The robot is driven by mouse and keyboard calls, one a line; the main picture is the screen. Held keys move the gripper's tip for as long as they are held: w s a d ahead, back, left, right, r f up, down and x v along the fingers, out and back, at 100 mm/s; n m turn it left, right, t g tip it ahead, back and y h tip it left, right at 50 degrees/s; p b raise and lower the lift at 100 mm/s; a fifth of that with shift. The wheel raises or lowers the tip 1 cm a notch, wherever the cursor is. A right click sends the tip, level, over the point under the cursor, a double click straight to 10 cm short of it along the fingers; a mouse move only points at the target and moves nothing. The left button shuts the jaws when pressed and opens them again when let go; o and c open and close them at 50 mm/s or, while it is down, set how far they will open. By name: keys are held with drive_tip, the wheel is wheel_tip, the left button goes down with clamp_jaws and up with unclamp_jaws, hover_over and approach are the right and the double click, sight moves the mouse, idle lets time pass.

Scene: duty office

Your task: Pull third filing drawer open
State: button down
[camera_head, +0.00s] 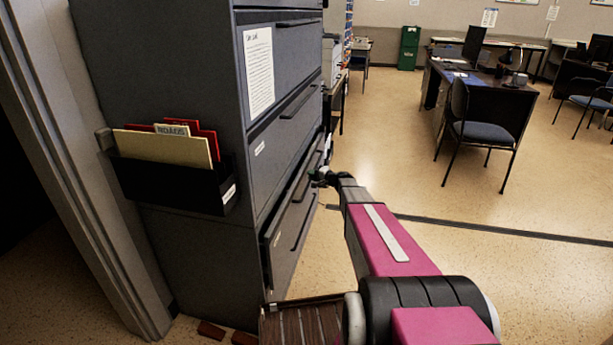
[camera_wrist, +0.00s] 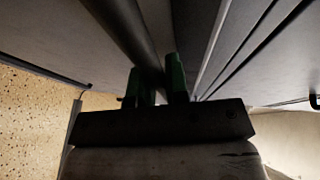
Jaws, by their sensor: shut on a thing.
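The dark grey filing cabinet (camera_head: 180,75) stands at the left in the head view. A lower drawer (camera_head: 285,228) stands slightly out from the cabinet front, with a narrow gap along its top edge. My gripper (camera_head: 318,177) is at the far side of this drawer front, at handle height. In the wrist view, the two dark green fingers of my gripper (camera_wrist: 160,84) are closed around a dark bar, the drawer handle (camera_wrist: 125,30). The head view hides most of the grip behind my wrist.
A black wall pocket (camera_head: 170,182) with folders sticks out from the cabinet's side. A chair (camera_head: 483,125) and a desk (camera_head: 440,90) stand at the back right. The floor (camera_head: 540,190) right of my arm is clear. Small reddish blocks (camera_head: 212,330) lie at the cabinet's foot.

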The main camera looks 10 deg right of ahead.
drive_tip(key=s+d, duration=0.4)
drive_tip(key=d, duration=0.6)
drive_tip(key=s+d, duration=0.4)
drive_tip(key=d, duration=0.7)
drive_tip(key=s+d, duration=0.5)
drive_tip(key=d, duration=0.5)
drive_tip(key=shift+d, duration=0.35)
drive_tip(key=shift+s, duration=0.1)
drive_tip(key=c, duration=1.4)
unclamp_jaws()
drive_tip(key=v, duration=1)
drive_tip(key=shift+s+d, duration=0.25)
drive_tip(key=shift+s, duration=0.05)
drive_tip(key=shift+r, duration=0.1)
